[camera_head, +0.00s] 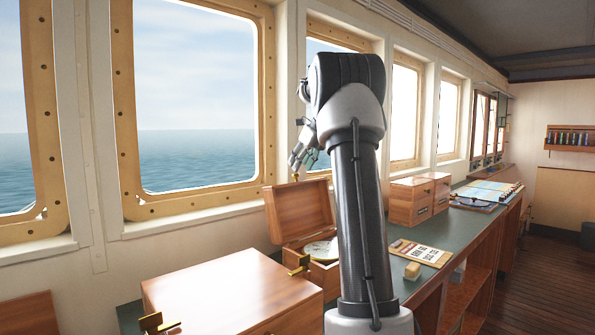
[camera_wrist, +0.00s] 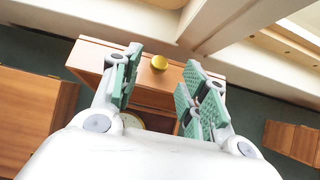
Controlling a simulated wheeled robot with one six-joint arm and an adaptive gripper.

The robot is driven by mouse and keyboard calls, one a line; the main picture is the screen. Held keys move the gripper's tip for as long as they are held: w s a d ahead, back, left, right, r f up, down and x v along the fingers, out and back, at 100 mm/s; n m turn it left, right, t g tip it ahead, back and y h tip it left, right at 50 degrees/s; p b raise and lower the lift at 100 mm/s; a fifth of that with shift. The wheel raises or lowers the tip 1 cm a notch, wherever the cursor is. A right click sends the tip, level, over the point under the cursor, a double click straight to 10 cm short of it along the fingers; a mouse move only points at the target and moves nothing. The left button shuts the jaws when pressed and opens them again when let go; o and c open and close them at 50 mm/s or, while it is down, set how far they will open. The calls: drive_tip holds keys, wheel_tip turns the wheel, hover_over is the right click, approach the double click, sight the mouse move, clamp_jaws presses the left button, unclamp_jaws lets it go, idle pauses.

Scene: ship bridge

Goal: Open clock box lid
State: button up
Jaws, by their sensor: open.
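The wooden clock box (camera_head: 325,272) stands on the green-topped counter by the windows, partly hidden behind my arm. Its lid (camera_head: 298,210) is raised and leans back toward the window wall. A round clock face (camera_head: 322,249) shows inside; part of it also shows in the wrist view (camera_wrist: 131,120). A brass knob or catch (camera_wrist: 159,63) sits on the lid in the wrist view. My gripper (camera_head: 303,157) is above the raised lid. In the wrist view its green-padded fingers (camera_wrist: 158,82) are apart, with the knob visible between them. Nothing is held.
A larger closed wooden box (camera_head: 230,290) with brass latches stands in the foreground. Smaller wooden boxes (camera_head: 410,203) stand farther along the counter (camera_head: 425,232). A printed board (camera_head: 420,253) and a small block (camera_head: 412,271) lie near the counter edge. Window frames rise close behind the lid.

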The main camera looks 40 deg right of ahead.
drive_tip(key=v, duration=0.7)
drive_tip(key=shift+r, duration=0.3)
drive_tip(key=shift+s, duration=0.15)
